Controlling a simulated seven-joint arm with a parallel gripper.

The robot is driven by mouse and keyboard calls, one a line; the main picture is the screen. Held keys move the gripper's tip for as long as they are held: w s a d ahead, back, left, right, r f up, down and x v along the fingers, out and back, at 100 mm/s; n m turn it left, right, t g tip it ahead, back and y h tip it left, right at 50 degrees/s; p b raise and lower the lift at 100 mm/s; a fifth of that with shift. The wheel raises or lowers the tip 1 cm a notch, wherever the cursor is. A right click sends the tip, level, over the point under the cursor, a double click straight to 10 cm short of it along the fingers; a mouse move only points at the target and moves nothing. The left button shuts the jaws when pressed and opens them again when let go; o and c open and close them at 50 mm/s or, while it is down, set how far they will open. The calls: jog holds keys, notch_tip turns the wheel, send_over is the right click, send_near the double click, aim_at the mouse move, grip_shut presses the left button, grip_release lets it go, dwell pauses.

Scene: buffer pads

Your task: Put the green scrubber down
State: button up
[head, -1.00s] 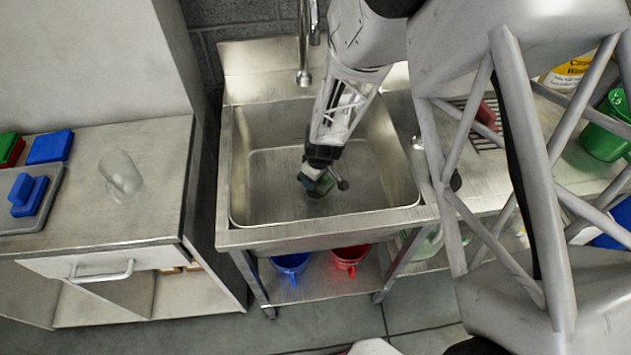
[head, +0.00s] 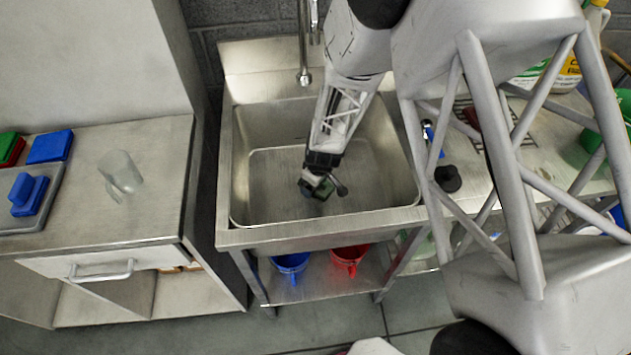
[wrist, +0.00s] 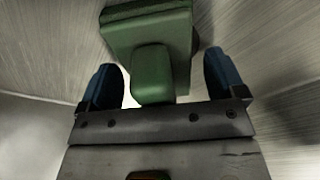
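The green scrubber (wrist: 150,45) shows in the wrist view, with its block-like handle pointing back toward my gripper (wrist: 160,82). The two blue fingers stand on either side of the handle, with visible gaps between them and it. My gripper is open there. In the head view my gripper (head: 322,187) is low inside the metal sink (head: 270,180). Only a small dark green part of the scrubber (head: 324,190) shows, since the gripper covers most of it. I cannot tell exactly how the scrubber touches the sink floor.
The sink's rim (head: 330,226) surrounds my gripper. A blue mug (head: 290,263) and red mug (head: 347,258) stand on the lower shelf.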

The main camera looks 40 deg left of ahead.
jog(key=shift+r, duration=0.1)
jog(key=shift+d+r, duration=0.3)
jog(key=shift+r, duration=1.7)
jog(key=shift+d+r, duration=0.3)
jog(key=shift+r, duration=1.65)
jog(key=shift+d+r, duration=0.3)
jog(key=shift+r, duration=1.7)
